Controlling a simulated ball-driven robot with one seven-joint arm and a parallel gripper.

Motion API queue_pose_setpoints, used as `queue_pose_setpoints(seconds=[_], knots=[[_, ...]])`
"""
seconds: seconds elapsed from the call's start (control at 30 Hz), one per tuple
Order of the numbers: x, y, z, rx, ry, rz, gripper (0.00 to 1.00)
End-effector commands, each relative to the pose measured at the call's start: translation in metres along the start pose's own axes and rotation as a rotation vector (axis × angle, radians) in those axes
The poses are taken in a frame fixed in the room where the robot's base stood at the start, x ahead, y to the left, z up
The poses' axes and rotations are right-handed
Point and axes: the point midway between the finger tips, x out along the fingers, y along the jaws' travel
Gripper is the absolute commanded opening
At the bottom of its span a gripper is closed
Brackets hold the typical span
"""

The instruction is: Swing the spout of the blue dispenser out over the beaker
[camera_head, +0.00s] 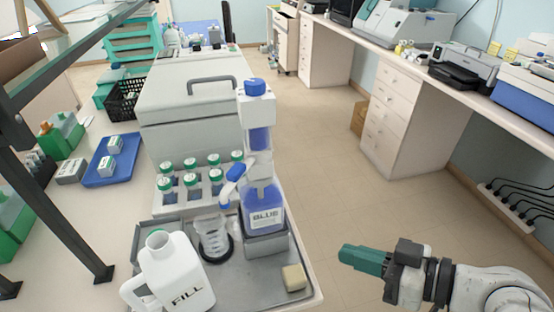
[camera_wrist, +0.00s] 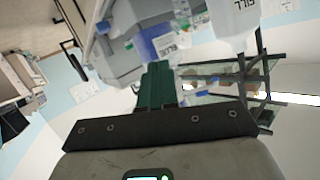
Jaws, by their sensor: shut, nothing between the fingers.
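The blue dispenser (camera_head: 264,212) is a bottle of blue liquid labelled BLUE, standing in a grey holder under a tall white column with a blue cap. The clear beaker (camera_head: 214,240) stands left of the dispenser on a dark ring. My gripper (camera_head: 348,255) has green fingers, shut and empty, right of the tray and apart from everything. In the wrist view the fingers (camera_wrist: 157,82) point toward the dispenser (camera_wrist: 158,44).
A white jug labelled FILL (camera_head: 184,272) stands front left of the beaker on the grey tray (camera_head: 258,284). A beige block (camera_head: 294,277) lies at the tray's right. Several green-capped bottles (camera_head: 192,186) stand behind in a rack. Floor right of the bench is free.

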Motion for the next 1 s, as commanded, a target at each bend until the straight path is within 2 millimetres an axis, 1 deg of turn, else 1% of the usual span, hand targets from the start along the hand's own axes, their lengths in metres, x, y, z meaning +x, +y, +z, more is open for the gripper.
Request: queue_pose_setpoints(seconds=[0.03, 0.1, 0.2, 0.23, 0.3, 0.37, 0.47, 0.57, 0.9, 1.0], knots=[[-0.004, -0.009, -0.039, -0.062, 0.071, -0.044, 0.00], [-0.007, -0.021, -0.073, -0.134, 0.155, -0.101, 0.00], [-0.013, -0.034, -0.105, -0.204, 0.236, -0.157, 0.00], [-0.014, -0.037, -0.110, -0.218, 0.252, -0.169, 0.00], [-0.015, -0.042, -0.119, -0.238, 0.276, -0.186, 0.00], [-0.013, -0.044, -0.122, -0.245, 0.285, -0.194, 0.00], [-0.005, -0.047, -0.125, -0.245, 0.285, -0.197, 0.00], [0.010, -0.051, -0.129, -0.244, 0.283, -0.198, 0.00], [0.072, -0.066, -0.146, -0.242, 0.282, -0.197, 0.00], [0.088, -0.069, -0.151, -0.242, 0.281, -0.196, 0.00]])
